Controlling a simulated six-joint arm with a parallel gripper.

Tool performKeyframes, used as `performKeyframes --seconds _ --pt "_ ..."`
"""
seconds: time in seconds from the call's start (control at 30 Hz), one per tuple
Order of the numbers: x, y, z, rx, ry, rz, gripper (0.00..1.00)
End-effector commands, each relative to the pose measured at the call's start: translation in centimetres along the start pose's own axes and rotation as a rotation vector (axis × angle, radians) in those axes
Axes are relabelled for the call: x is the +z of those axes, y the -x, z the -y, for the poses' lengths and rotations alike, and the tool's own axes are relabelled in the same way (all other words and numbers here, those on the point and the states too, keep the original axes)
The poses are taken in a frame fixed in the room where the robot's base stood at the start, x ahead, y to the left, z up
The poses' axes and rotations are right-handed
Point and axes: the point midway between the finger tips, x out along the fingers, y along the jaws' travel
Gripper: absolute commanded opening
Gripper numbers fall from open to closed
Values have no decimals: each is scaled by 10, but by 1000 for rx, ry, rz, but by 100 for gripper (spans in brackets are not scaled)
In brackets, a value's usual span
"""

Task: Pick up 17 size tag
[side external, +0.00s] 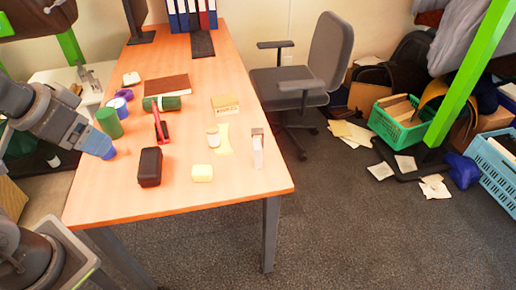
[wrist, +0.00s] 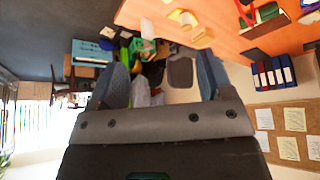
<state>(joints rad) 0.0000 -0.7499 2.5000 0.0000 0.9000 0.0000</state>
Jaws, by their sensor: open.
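I cannot make out a tag marked 17 in either view. Small pale items on the desk include a tan box with lettering (side external: 225,106), a yellow sheet (side external: 223,138), a small upright white piece with a dark top (side external: 257,150) and a pale yellow block (side external: 202,173). None shows a readable number. My gripper (side external: 108,153) is at the desk's left side, apart from these items. In the wrist view my gripper (wrist: 160,75) has its two blue fingers wide apart with nothing held between them.
A black case (side external: 149,167), a red and black tool (side external: 160,126), a green cylinder (side external: 109,122) and a brown book (side external: 167,85) lie on the wooden desk (side external: 240,180). The green cylinder is close to my gripper. A grey chair (side external: 325,65) stands behind.

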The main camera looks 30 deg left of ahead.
Motion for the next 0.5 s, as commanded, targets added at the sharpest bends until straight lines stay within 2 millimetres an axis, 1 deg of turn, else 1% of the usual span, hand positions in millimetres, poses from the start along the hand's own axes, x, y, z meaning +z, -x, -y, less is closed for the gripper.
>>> performKeyframes --seconds 0.03,0.13,0.17,0.37,0.43,0.5 --pt "0 0 0 0 0 0 68" --pt "0 0 0 0 0 0 59" --pt "0 0 0 0 0 0 57" --pt "0 0 0 1 3 -1 57" --pt "-6 -1 -3 12 25 -9 57" --pt "-19 -4 -10 40 83 -29 57"
